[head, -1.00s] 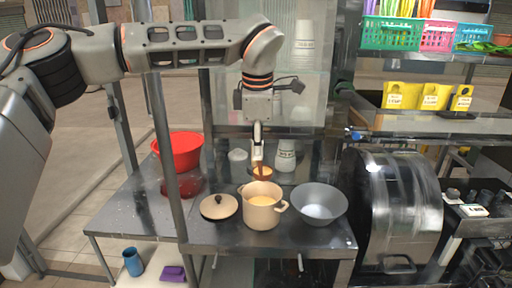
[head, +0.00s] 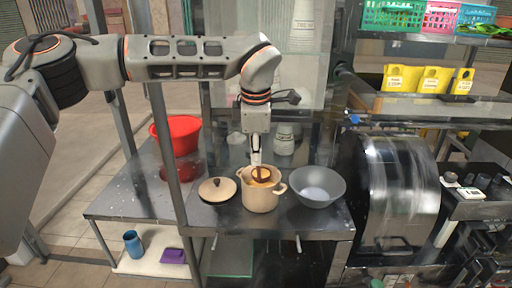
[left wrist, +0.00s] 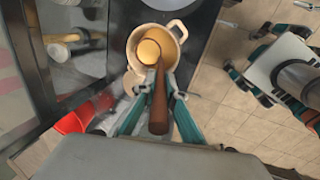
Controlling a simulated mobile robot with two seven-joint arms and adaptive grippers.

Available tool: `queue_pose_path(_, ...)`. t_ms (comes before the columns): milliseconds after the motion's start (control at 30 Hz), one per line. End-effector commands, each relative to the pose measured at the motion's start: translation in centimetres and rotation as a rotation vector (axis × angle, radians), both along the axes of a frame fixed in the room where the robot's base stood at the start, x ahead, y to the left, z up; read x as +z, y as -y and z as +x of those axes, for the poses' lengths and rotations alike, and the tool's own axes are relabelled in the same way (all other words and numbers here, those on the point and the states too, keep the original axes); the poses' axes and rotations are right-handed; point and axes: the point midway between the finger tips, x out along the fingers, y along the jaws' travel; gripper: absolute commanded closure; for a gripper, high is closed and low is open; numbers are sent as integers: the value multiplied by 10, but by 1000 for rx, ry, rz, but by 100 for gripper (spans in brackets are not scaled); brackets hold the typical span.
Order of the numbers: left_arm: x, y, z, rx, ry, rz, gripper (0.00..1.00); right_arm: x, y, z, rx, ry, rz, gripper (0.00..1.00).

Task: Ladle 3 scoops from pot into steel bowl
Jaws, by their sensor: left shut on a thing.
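My left gripper (head: 256,158) points down over the cream pot (head: 260,199) and is shut on a brown ladle (head: 261,175). In the left wrist view, the ladle's handle (left wrist: 158,105) lies between the gripper's teal fingers (left wrist: 158,90), and its far end overlaps the mouth of the pot (left wrist: 135,55). The pot holds yellow liquid (left wrist: 150,48). The ladle's bowl is at the pot's opening; how deep it sits I cannot tell. The grey steel bowl (head: 318,187) stands right of the pot. My right gripper is not in view.
The pot's lid (head: 217,190) lies on the metal table left of the pot. A red basin (head: 177,134) stands at the back left, behind a metal post (head: 163,130). White containers stand behind the pot. A large metal drum machine (head: 402,195) is at the right.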

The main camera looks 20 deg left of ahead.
Motion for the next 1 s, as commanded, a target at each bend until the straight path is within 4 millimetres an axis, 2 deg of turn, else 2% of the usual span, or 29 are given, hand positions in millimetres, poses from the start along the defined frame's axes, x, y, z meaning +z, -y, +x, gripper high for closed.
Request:
queue_pose_path(133,-13,0,0,0,2,0,100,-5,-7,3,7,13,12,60)
queue_pose_path(400,-32,0,0,0,1,0,100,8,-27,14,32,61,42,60)
queue_pose_path(1000,-65,0,1,0,2,0,100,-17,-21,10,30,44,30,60)
